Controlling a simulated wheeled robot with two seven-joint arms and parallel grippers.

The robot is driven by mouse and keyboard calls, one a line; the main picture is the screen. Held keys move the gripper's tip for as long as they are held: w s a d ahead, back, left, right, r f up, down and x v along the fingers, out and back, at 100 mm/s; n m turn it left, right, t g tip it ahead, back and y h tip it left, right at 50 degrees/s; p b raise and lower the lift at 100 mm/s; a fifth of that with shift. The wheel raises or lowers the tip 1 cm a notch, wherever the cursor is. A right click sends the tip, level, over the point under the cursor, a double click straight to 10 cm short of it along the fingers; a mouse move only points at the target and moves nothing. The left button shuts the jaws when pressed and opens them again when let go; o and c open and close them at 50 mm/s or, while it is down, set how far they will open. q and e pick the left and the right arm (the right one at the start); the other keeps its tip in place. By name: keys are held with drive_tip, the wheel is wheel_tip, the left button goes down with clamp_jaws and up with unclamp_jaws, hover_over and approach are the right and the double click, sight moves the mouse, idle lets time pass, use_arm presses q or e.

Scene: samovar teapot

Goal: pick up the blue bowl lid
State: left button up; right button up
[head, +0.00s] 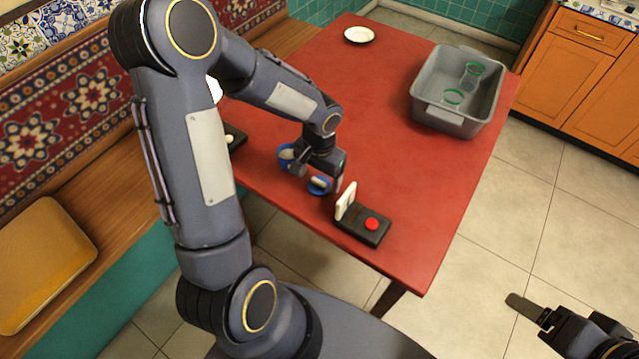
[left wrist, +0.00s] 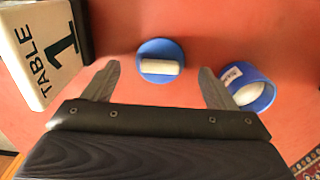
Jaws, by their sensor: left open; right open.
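The blue bowl lid (head: 315,190) is a small round disc with a white bar handle. It lies flat on the red table near its front edge, and it also shows in the left wrist view (left wrist: 158,47). My left gripper (head: 320,176) is open and empty, close over the lid. In the left wrist view its two fingers (left wrist: 160,72) are spread wide, one on each side of the lid's handle and apart from it. My right gripper (head: 565,328) is open and empty, off the table at lower right.
A black stand with a white table-number card (head: 345,201) and red button (head: 371,224) sits right of the lid. A grey bin (head: 440,119) with green-rimmed glasses stands at the back right. A white plate (head: 359,35) lies at the far edge. The table's middle (head: 370,110) is clear.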

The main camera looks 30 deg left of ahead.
use_arm(q)
drive_tip(key=shift+f, duration=0.9)
drive_tip(key=c, duration=1)
drive_tip(key=shift+c, duration=0.2)
